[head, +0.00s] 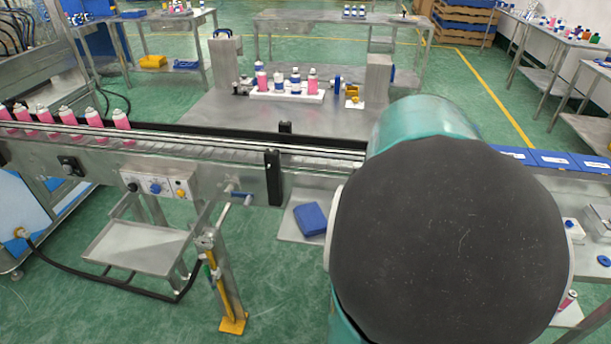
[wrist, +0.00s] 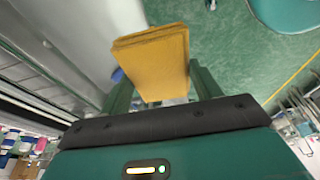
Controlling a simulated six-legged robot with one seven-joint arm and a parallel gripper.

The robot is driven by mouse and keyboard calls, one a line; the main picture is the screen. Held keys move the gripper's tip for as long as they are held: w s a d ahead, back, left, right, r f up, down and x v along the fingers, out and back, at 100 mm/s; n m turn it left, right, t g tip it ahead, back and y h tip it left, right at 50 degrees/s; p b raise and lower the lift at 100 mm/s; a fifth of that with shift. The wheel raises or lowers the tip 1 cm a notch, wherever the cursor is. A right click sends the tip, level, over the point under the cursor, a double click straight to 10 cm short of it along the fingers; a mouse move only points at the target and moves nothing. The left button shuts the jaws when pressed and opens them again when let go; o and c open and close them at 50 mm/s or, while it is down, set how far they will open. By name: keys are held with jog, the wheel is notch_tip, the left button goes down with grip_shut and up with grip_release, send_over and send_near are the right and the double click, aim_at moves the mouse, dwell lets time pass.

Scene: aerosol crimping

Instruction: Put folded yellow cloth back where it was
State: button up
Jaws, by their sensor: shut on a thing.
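The folded yellow cloth (wrist: 158,65) is in the wrist view, held up between the two green fingers of my gripper (wrist: 165,90). My gripper is shut on it, and the cloth sticks out beyond the fingertips. In the head view my own arm fills the right foreground and hides the gripper and the cloth.
A conveyor (head: 190,150) crosses the head view, with several pink cans (head: 68,116) at its left. A steel table (head: 225,115) behind it bears a white rack (head: 290,95) of cans. A blue folded item (head: 310,219) lies on a low shelf.

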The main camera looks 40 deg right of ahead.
jog(key=d+f, duration=0.2)
jog(key=d, duration=0.1)
jog(key=w+d+f, duration=0.1)
jog(key=d+f, duration=0.1)
jog(key=w+d+f, duration=0.1)
jog(key=d+f, duration=0.2)
jog(key=shift+d, duration=0.3)
jog(key=shift+w+d+f, duration=0.1)
jog(key=shift+d+f, duration=0.15)
jog(key=shift+f, duration=0.15)
jog(key=shift+d+f, duration=0.15)
jog(key=shift+f, duration=1.5)
jog(key=shift+f, duration=0.1)
jog(key=o, duration=1)
jog(key=v, duration=1.2)
